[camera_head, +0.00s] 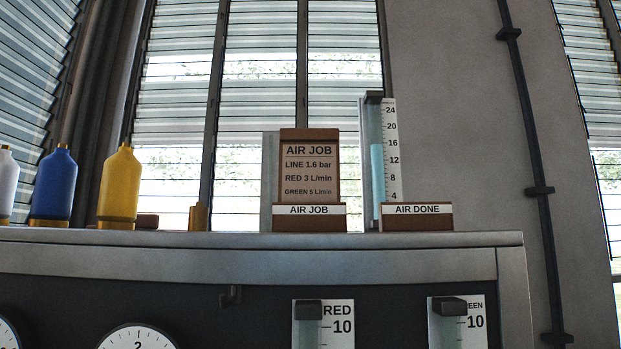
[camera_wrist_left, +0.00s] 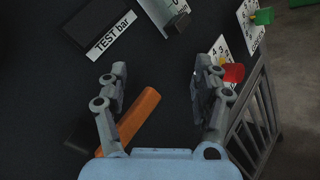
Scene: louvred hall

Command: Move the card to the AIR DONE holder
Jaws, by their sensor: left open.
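The card (camera_head: 310,165) is brown with printed lines reading AIR JOB, LINE 1.6 bar, RED 3 L/min and GREEN 5 L/min. It stands upright in the AIR JOB holder (camera_head: 310,224) on top of the panel. The AIR DONE holder (camera_head: 430,225) stands to its right, with no card showing in it. My left gripper (camera_wrist_left: 161,72) is open in the left wrist view, in front of the dark panel. An orange bar (camera_wrist_left: 138,115) shows between its fingers, and a red knob (camera_wrist_left: 234,73) is beside the right-hand finger. I cannot tell whether either is touched. My right gripper is not in view.
A clear gauge tube (camera_head: 378,160) with a scale stands behind the AIR DONE holder. Blue (camera_head: 52,188) and yellow (camera_head: 119,190) bottles stand at left on the ledge (camera_head: 250,240). A TEST bar label (camera_wrist_left: 110,36), a green knob (camera_wrist_left: 264,16) and a railing (camera_wrist_left: 252,125) show in the wrist view.

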